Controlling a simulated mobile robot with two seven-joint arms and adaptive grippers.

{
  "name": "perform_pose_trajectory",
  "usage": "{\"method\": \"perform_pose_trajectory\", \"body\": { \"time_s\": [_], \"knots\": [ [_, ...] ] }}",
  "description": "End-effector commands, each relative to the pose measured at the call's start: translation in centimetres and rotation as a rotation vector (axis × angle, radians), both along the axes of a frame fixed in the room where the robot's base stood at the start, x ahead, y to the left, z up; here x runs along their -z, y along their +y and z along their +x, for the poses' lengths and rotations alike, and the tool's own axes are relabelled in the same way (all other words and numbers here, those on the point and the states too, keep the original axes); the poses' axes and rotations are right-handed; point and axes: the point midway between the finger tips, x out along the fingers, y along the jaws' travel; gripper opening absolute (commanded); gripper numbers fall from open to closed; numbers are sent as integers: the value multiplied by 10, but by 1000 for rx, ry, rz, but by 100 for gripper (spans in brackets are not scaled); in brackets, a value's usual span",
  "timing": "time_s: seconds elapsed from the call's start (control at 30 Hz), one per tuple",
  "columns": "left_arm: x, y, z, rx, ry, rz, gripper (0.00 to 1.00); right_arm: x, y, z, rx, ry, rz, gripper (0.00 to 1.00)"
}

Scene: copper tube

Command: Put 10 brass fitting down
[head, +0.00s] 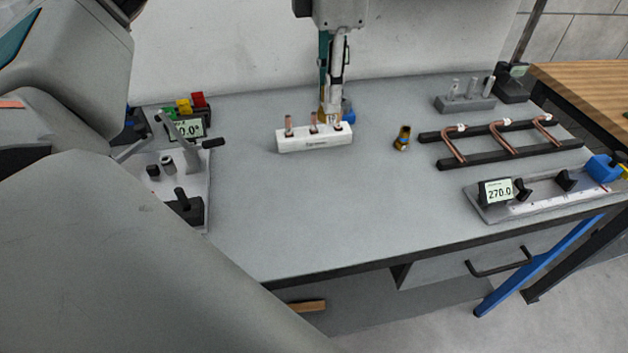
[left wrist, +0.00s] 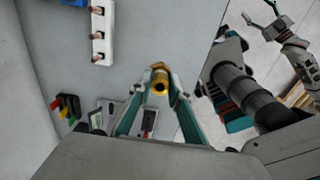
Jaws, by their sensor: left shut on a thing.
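The left wrist view shows the held brass fitting (left wrist: 160,77) between the fingertips of my left gripper (left wrist: 160,88). A second brass fitting (head: 403,138) is on the grey table (head: 340,215), right of the block.
The white block (head: 300,144) holds several short copper pieces. Bent copper tubes (head: 498,138) lie on black rails at the right. A bender (head: 530,195) reading 270.0 is at the right front; another (head: 195,185) is at the left. The table's front middle is bare.

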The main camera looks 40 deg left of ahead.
Motion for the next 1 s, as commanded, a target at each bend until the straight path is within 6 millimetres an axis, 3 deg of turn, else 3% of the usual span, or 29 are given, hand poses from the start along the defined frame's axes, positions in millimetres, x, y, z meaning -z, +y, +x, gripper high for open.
{"method": "perform_pose_trajectory", "body": {
  "time_s": [0.13,0.23,0.7,0.83,1.0],
  "knots": [
    [2,0,0,-5,1,0,0,1,0,0,0,0,0,65],
    [15,0,-1,-6,5,0,0,3,0,0,0,0,0,65],
    [126,0,-1,-6,7,-1,0,15,0,-1,0,4,0,65],
    [147,0,-1,-5,4,0,0,17,0,-2,1,5,1,65],
    [158,0,0,-7,1,0,0,18,0,-2,0,6,-1,65]
  ]
}}
